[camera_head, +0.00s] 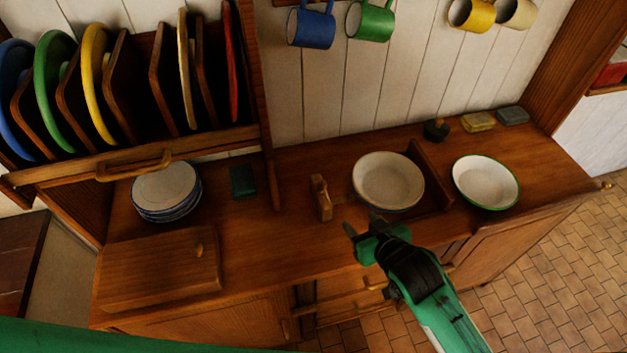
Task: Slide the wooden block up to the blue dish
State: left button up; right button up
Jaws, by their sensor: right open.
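A small upright wooden block (321,199) with a peg-like piece on it stands on the wooden counter. Just right of it, a small gap away, is a round cream dish (388,181) with a dark, possibly blue, rim; it is the likeliest blue dish. My right gripper (362,224) is open and empty, at the counter's front edge, in front of the dish and to the right of the block. It appears apart from both. My left gripper is not in view.
A low wooden divider (430,174) stands right of the cream dish, then a green-rimmed dish (486,182). Left are a plate stack (166,188), a dark green box (243,181) and a wooden box (158,270). Counter left of the block is clear.

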notch_tip(320, 180, up, 3)
jog(key=a+y, duration=0.1)
jog(key=a, duration=0.2)
jog(key=p, duration=0.3)
send_near(321, 183)
jog(key=shift+n+t, duration=0.3)
jog(key=shift+t, duration=0.1)
jog(key=x, duration=0.7)
jog(key=shift+f, duration=0.25)
jog(key=shift+w+a+f+p, duration=0.3)
jog(key=shift+w+a+f, duration=0.05)
jog(key=shift+w, duration=0.15)
